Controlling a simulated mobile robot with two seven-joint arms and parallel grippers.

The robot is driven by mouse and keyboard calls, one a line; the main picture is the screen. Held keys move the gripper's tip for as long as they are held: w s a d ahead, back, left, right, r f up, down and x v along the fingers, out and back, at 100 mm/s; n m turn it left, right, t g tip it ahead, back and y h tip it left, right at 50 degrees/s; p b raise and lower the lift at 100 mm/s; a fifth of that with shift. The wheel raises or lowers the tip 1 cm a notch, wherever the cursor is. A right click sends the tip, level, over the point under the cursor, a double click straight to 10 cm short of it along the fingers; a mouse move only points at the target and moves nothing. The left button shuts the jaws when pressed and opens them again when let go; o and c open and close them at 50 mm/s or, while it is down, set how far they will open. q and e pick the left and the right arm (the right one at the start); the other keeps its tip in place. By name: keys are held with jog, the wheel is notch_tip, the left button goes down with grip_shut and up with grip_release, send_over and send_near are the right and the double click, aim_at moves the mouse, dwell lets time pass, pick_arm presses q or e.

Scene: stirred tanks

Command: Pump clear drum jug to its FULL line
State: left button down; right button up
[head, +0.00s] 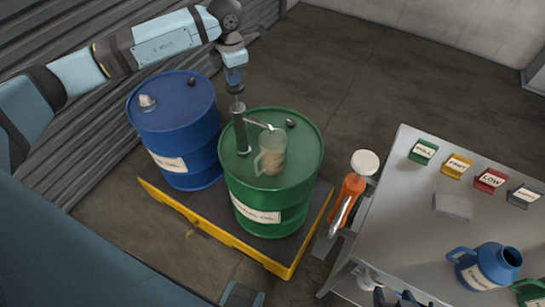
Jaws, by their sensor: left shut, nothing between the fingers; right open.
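A clear jug (271,154) stands upright on top of the green drum (271,186), under the spout of a grey hand pump (241,130) fixed in the drum's lid. A pale brownish tint shows in the jug. Its level and line marks are too small to read. My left gripper (237,91) is shut at the top of the pump rod, with nothing visible between its fingers. My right gripper (398,298) is partly in view at the bottom edge, open, by the table's near side.
A blue drum (180,125) stands beside the green one on a yellow-edged pallet (215,231). A grey table (400,215) at right holds green, yellow, red and grey label blocks, a blue jug (487,266) and a green jug (531,293). An orange, white-topped item (352,187) is at its left edge.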

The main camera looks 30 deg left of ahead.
aim_at(235, 88)
pick_arm(q)
jog(key=shift+f, duration=0.45)
jog(key=shift+f+b, duration=1.3)
jog(key=shift+f, duration=0.2)
jog(key=shift+f+b, duration=0.85)
jog(key=shift+f, duration=0.45)
jog(key=shift+r+p, duration=2.15)
jog(key=shift+r, duration=1.85)
pick_arm(e)
jog(key=shift+w+a+r, duration=0.15)
jog(key=shift+w+r, duration=0.1)
jog(key=shift+r, duration=0.35)
